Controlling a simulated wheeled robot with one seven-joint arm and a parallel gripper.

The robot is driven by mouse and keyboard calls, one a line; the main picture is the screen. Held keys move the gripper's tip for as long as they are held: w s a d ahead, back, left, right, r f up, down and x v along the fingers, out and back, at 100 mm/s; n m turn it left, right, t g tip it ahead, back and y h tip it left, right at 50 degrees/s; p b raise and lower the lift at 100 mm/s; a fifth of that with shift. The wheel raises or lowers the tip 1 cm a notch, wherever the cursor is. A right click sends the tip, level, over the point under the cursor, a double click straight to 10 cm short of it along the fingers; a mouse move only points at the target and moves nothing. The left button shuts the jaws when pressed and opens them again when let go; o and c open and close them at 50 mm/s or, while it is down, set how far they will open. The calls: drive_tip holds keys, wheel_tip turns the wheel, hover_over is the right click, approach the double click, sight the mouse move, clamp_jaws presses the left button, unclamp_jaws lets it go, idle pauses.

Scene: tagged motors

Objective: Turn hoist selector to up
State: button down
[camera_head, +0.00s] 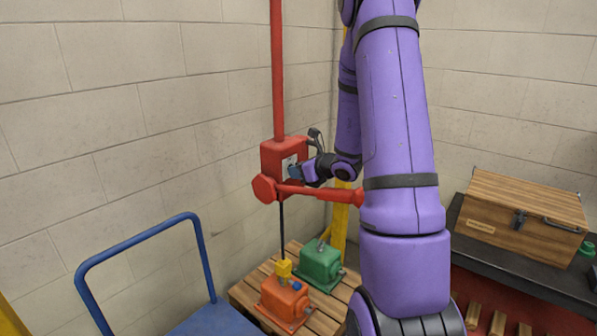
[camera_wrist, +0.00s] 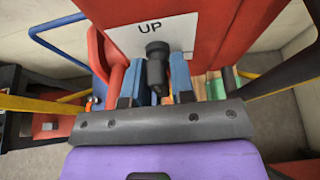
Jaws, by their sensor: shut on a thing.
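The hoist's red control box (camera_head: 272,158) hangs on a red post beside the block wall. In the wrist view its white plate (camera_wrist: 124,38) reads UP at the top. The hoist selector (camera_wrist: 157,66) is a black knob standing in front of this plate, below the word. My gripper (camera_head: 296,171) is at the box's right face. In the wrist view the blue fingers of my gripper (camera_wrist: 155,80) are on either side of the selector, shut on it. The selector's exact pointing is hard to tell, and the lower plate is hidden.
A red boom (camera_head: 325,192) passes just below my gripper. A black cable drops to a yellow block (camera_head: 284,268) at an orange motor (camera_head: 283,301). A green motor (camera_head: 320,264) shares the pallet. A blue cart (camera_head: 140,252) stands left, a wooden chest (camera_head: 522,215) right.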

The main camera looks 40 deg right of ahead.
idle(0.5)
drive_tip(key=c, duration=1.1)
unclamp_jaws()
drive_tip(key=shift+c, duration=0.2)
drive_tip(key=v, duration=1)
drive_tip(key=shift+s, duration=0.4)
drive_tip(key=s+a+r+n+g+y, duration=0.2)
drive_tip(key=a+r+n+g+y, duration=0.15)
drive_tip(key=a+n, duration=0.6)
drive_tip(key=s+a+r+n+g+y, duration=0.15)
drive_tip(key=a+r+n, duration=0.4)
drive_tip(key=a, duration=0.65)
drive_tip(key=s+a+r+n+g+h, duration=0.1)
drive_tip(key=s+a+r+n+h, duration=0.2)
drive_tip(key=s+n, duration=0.4)
drive_tip(key=s+a+r+n+g+h, duration=0.1)
drive_tip(key=s+a+r+n+h, duration=0.2)
drive_tip(key=s+n, duration=0.4)
drive_tip(key=n, duration=0.5)
drive_tip(key=shift+s+a+g+h, duration=0.3)
drive_tip(key=shift+g+h, duration=0.1)
